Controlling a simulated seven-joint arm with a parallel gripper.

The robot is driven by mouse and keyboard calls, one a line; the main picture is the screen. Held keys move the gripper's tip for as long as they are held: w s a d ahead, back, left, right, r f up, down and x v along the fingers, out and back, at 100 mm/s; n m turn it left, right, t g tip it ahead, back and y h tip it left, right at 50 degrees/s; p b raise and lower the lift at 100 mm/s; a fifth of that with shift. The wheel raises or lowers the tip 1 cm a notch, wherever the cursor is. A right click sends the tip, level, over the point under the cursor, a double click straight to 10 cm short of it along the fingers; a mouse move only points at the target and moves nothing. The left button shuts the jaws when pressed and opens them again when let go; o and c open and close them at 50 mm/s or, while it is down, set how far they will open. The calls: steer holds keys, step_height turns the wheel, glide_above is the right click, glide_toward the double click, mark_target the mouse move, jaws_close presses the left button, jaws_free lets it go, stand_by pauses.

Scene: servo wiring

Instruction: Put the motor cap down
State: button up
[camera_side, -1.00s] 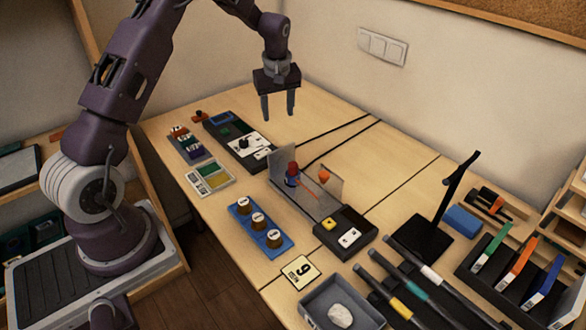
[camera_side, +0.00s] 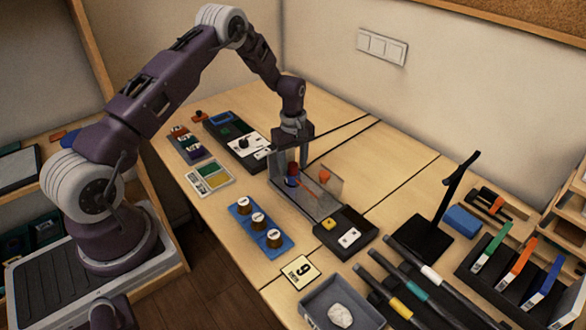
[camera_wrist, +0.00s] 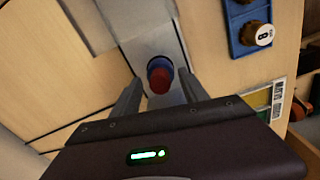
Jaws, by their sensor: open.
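A red cap (camera_side: 292,167) sits on a blue round body (camera_side: 292,181), upright in the grey metal fixture (camera_side: 318,205). In the wrist view the red cap (camera_wrist: 160,81) shows from above with the blue body (camera_wrist: 158,64) around and behind it. My gripper (camera_side: 293,170) is lowered at the fixture, with its fingers open on either side of the red cap. In the wrist view my gripper (camera_wrist: 158,88) shows a gap between both fingers and the cap. Nothing is held.
A clear upright panel with an orange piece (camera_side: 325,176) stands right of the cap. A blue tray (camera_side: 247,222) with brown, white-topped knobs lies in front. A black device (camera_side: 345,230) adjoins the fixture. A black stand (camera_side: 422,240) rises at right. Bare table lies behind the fixture.

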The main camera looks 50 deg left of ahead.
jaws_close()
